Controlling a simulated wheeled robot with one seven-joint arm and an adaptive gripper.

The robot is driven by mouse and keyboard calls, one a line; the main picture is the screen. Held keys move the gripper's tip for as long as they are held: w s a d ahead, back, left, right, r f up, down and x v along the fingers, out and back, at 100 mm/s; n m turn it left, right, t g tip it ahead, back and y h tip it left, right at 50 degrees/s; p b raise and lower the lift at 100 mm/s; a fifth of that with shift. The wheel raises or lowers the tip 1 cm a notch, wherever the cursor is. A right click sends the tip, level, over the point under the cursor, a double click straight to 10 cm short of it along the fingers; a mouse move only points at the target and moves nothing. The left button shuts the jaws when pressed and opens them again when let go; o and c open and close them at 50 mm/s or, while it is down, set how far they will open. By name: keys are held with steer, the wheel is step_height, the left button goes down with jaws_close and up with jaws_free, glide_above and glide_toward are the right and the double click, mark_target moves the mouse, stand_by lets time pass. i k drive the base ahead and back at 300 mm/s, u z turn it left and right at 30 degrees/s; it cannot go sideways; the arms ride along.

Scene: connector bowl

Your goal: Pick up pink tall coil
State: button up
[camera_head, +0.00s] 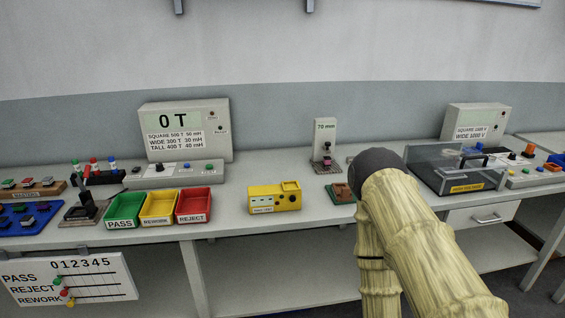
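No tall coil that I can clearly make out as pink shows in the head view. A small dark and pinkish piece (327,162) stands at the foot of the 70 mm gauge (325,136), too small to identify. Several small upright parts with coloured tops, among them a red one (94,164) and a blue one (112,163), stand at the back left of the bench. My arm rises in front of the bench at the right and bends at a dark joint. My gripper is not in view.
A winding counter (186,129) stands at the back. Green (123,209), yellow (158,206) and red (194,205) bins line the front, left of a yellow box (274,198). A clear-covered tester (456,168) is right of my arm. Bare bench shows around the yellow box.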

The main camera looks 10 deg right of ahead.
mark_target(327, 160)
steer(key=u, duration=0.85)
steer(key=i, duration=0.95)
steer(key=z, duration=0.35)
